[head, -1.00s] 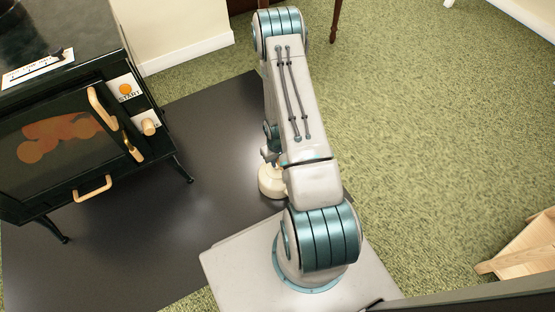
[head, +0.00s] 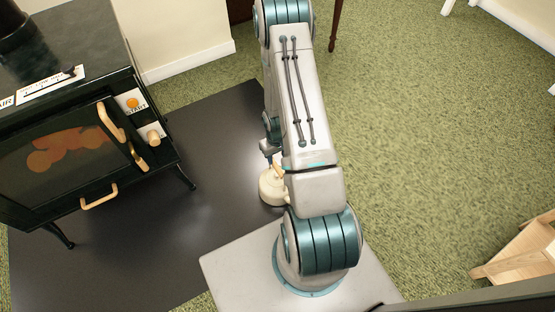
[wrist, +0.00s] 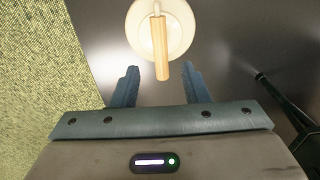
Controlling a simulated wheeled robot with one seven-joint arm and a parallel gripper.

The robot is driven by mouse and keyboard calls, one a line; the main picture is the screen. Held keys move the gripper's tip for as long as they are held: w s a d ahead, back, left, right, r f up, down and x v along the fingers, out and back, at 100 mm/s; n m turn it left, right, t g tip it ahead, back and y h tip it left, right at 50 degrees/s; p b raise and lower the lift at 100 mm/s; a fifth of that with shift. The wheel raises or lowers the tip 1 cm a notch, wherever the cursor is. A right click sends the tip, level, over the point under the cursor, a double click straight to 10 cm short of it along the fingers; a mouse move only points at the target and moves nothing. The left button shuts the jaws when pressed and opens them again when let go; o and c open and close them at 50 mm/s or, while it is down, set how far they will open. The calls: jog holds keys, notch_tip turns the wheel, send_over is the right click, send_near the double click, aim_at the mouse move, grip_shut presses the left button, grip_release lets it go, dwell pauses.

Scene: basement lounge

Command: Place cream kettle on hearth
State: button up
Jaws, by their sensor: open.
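The cream kettle (head: 271,188) stands on the dark hearth (head: 215,130) close to my base, partly hidden behind my arm in the head view. Its wooden handle shows on top. In the wrist view the kettle (wrist: 172,38) is at the top centre, with its handle (wrist: 161,48) pointing down the picture. My gripper (wrist: 158,82) is open, its two blue fingers spread. The handle's near end lies between the fingertips in the picture, with nothing gripped. In the head view my gripper is mostly hidden by my arm.
A black stove (head: 80,130) with wooden handles and an orange start button stands on the hearth at left. Its leg (wrist: 285,100) shows at right in the wrist view. Green carpet (head: 420,130) is open at right. A wooden piece (head: 520,255) stands at lower right.

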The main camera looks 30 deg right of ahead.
jog(key=a+r, duration=0.2)
jog(key=r, duration=1)
jog(key=a+r, duration=0.3)
jog(key=r, duration=0.8)
jog(key=s+a+r, duration=0.3)
jog(key=s+r, duration=0.4)
jog(key=r, duration=0.1)
jog(key=s+a+r+t, duration=0.1)
jog(key=s+a+r, duration=0.3)
jog(key=s+r, duration=0.3)
jog(key=shift+s+a+r, duration=0.25)
jog(key=shift+s+r, duration=0.15)
jog(key=shift+r, duration=0.45)
jog(key=shift+s+r, duration=0.1)
jog(key=shift+s, duration=0.1)
